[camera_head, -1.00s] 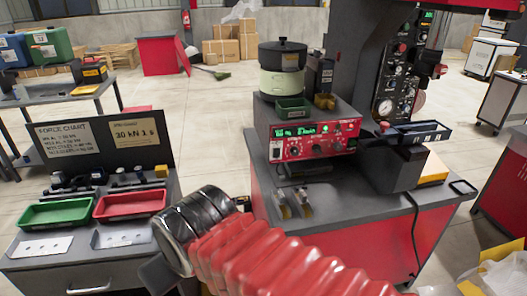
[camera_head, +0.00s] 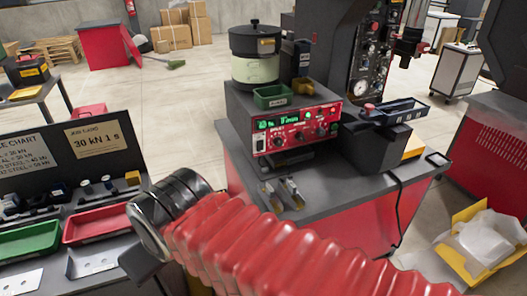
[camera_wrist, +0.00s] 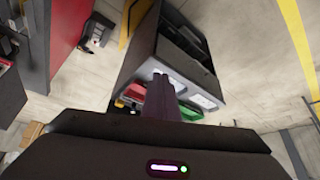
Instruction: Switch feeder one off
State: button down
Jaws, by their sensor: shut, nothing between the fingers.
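The bowl feeder (camera_head: 254,72) stands on the grey-topped red bench right of centre in the head view, a pale bowl with a dark lid. Below it is its red control panel (camera_head: 297,130) with a lit green display, several dark knobs and a pale rocker-like switch (camera_head: 261,143) at the left end. The switch position and any feeder number are too small to read. My gripper is shut and empty, its dark fingers (camera_wrist: 161,98) together in the wrist view, pointing toward the tray bench, well away from the panel. My red-sleeved arm crosses the lower head view.
The left bench holds a green tray (camera_head: 28,240), a red tray (camera_head: 96,224) and a chart board (camera_head: 72,146). Metal brackets (camera_head: 283,192) lie on the feeder bench before the panel. A yellow box (camera_head: 482,240) stands on the floor at right. Open floor lies behind.

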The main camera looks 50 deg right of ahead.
jog(key=w+d+f+n+t+h, duration=0.2)
jog(key=w+d+h, duration=0.1)
jog(key=w+d, duration=0.85)
jog(key=n+t+h, duration=0.7)
jog(key=n+t, duration=0.2)
jog(key=n, duration=0.1)
send_near(260, 144)
jog(key=v, duration=0.8)
jog(key=shift+w+d+f, duration=0.1)
jog(key=shift+w+d, duration=0.05)
jog(key=shift+d, duration=0.1)
jog(key=x, duration=1.4)
